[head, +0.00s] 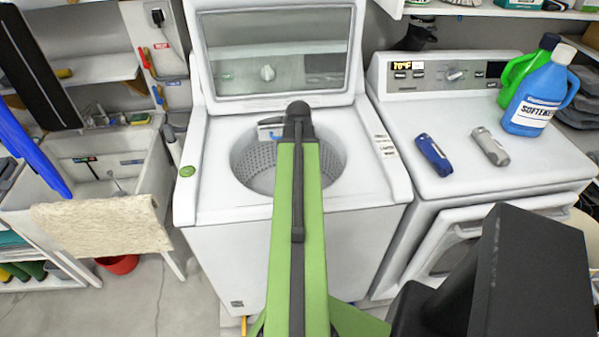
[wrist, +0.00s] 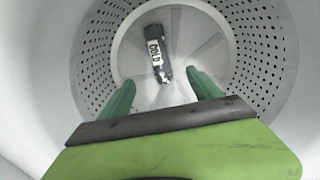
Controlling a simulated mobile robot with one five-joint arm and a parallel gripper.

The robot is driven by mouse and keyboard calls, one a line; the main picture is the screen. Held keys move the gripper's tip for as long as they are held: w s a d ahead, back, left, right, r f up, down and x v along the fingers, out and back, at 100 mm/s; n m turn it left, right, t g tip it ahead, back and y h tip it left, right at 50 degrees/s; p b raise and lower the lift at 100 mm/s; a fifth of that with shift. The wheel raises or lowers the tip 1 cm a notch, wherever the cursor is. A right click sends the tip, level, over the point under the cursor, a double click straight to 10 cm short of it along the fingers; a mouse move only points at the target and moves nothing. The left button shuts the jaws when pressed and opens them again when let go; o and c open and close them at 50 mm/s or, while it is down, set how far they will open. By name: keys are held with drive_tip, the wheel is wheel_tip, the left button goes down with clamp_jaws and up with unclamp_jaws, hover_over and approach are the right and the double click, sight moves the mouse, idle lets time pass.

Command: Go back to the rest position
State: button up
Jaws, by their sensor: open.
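My gripper (wrist: 162,98) shows in the wrist view as two green fingers spread apart with nothing between them. It points down into the drum (wrist: 258,45) of the open top-load washer. A dark grey bottle marked COLD (wrist: 157,55) lies on the drum floor beyond the fingertips, apart from them. In the head view my green arm reaches forward over the washer (head: 230,250), and its end is above the drum opening; the fingers are hidden there.
The washer's raised lid (head: 270,55) stands behind my arm. To the right is a dryer (head: 470,190) with a blue cylinder (head: 433,155), a grey cylinder (head: 490,146), a blue softener bottle (head: 538,95) and a green bottle (head: 520,72). A utility sink (head: 100,170) stands left.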

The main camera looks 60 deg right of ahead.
drive_tip(key=shift+r, duration=0.5)
